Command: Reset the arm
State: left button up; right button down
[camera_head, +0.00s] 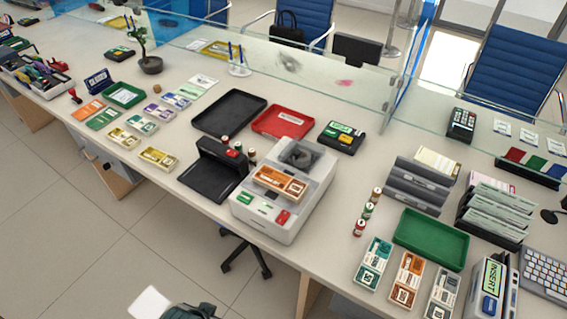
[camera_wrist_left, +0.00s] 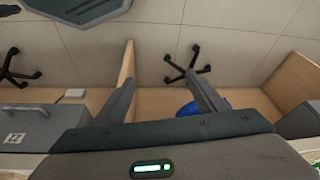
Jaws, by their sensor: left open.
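My left gripper (camera_wrist_left: 164,92) shows in the left wrist view with its two dark fingers wide apart and nothing between them. Beyond the fingers are the tiled floor, wooden panels and dark chair legs. A white and dark part at the bottom edge of the head view, off the front of the counter, looks like my arm; no fingers show there. My right gripper is not in view. The long teller counter (camera_head: 215,212) crosses the head view.
On the counter stand a grey-white machine (camera_head: 312,205) with banknotes on top, a black tray (camera_head: 229,113), a red tray (camera_head: 281,122) and a green tray (camera_head: 432,240). Glass screens (camera_head: 290,65) line the back. The floor (camera_head: 60,230) in front is clear at left.

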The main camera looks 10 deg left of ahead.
pick_arm(q)
notch_tip(320, 180, down, 23)
jog(key=w+d+b, duration=0.1)
jog(key=d+b, duration=0.1)
jog(key=b, duration=0.2)
jog(key=s+f+b, duration=0.2)
jog(key=s+f, duration=0.1)
jog(key=f, duration=0.5)
jog(key=s+f+t+h+b, duration=0.1)
jog(key=s+f, duration=0.3)
jog(key=f, duration=0.5)
jog(key=shift+d+m+t+b, duration=0.3)
jog(key=shift+b, duration=0.2)
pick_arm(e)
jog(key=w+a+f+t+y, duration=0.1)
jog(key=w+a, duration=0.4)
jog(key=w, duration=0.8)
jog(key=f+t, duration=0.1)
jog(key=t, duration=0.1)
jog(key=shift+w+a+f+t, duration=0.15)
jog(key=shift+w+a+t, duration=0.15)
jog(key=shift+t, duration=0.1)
